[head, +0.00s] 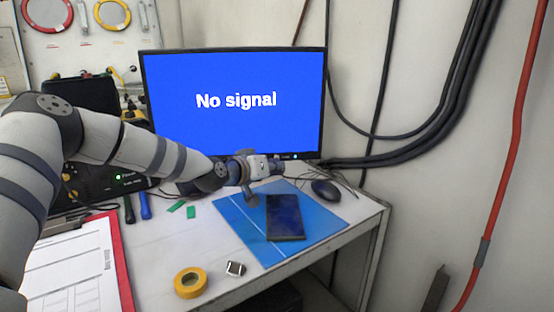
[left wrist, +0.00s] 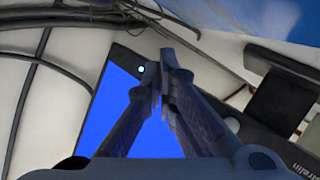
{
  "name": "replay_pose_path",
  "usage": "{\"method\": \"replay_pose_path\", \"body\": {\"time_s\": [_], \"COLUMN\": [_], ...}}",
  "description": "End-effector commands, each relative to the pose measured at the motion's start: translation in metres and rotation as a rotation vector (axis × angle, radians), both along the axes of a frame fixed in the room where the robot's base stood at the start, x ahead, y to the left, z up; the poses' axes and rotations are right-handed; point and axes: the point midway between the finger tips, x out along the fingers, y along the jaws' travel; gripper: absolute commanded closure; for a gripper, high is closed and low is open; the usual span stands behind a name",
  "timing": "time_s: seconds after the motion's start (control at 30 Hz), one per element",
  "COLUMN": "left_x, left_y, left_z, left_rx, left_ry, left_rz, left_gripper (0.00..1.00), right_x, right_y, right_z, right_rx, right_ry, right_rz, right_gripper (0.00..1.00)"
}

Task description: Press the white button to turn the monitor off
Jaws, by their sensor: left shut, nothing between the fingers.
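The monitor (head: 310,100) stands at the back of the table with its blue screen lit and reading "No signal". The white button (head: 295,156) is a small bright dot on the lower right bezel. In the left wrist view the button (left wrist: 141,69) shows on the dark bezel beside the blue screen corner. My left gripper (head: 279,167) is shut and empty in front of the lower bezel, just left of and slightly below the button in the head view. In the left wrist view its fingers (left wrist: 162,85) meet close to the button; contact cannot be told. My right gripper is not in view.
A dark phone-like slab (head: 285,218) lies on a blue mat (head: 325,210) below my gripper. A black mouse (head: 325,190) and cables are at the right. Yellow tape (head: 190,283), a small metal piece (head: 236,268) and a red clipboard (head: 122,265) lie in front.

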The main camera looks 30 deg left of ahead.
Motion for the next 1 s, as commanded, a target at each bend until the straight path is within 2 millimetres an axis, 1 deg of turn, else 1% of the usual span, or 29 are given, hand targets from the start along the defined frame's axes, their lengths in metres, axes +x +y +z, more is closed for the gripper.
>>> {"method": "replay_pose_path", "body": {"time_s": [1.0], "left_x": [0.0052], "left_y": [0.0046], "left_z": [0.0008], "left_rx": [0.000], "left_ry": [-0.001], "left_rz": [0.000], "left_gripper": [1.00], "right_x": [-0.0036], "right_y": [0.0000], "right_z": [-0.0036], "right_rx": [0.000], "right_ry": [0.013], "right_rz": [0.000], "right_gripper": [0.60]}}
